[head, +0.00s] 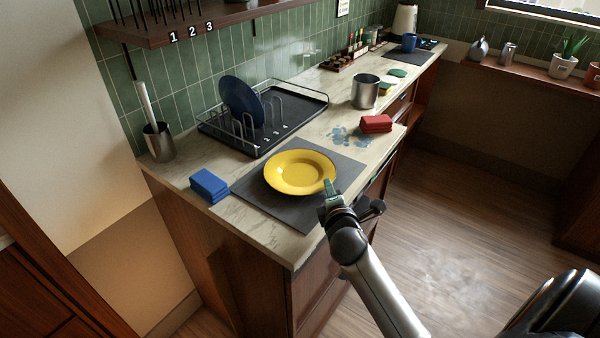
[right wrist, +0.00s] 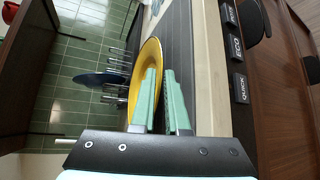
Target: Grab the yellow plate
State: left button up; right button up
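The yellow plate (head: 298,173) lies on a dark grey mat (head: 250,195) on the near part of the counter. My right gripper (head: 330,190) is at the plate's near right rim. In the right wrist view the plate (right wrist: 151,52) shows beyond the two green fingers (right wrist: 160,85). The fingers are close together with a narrow gap, and the rim runs towards that gap. I cannot tell whether they press on the rim. My left gripper is not in view.
A dish rack (head: 265,145) holding a blue plate (head: 241,101) stands behind the mat. A blue folded cloth (head: 209,185) lies left of the mat, red cloths (head: 376,123) beyond it. A metal pot (head: 364,92) stands farther along. The counter's front edge is close to my right arm.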

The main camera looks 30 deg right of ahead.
jog(key=shift+w+d+f, duration=0.2)
jog(key=shift+w+d, duration=0.1)
jog(key=shift+w, duration=0.3)
jog(key=shift+c, duration=0.2)
grip_shut()
dwell(0.7)
jog(key=shift+r, duration=0.1)
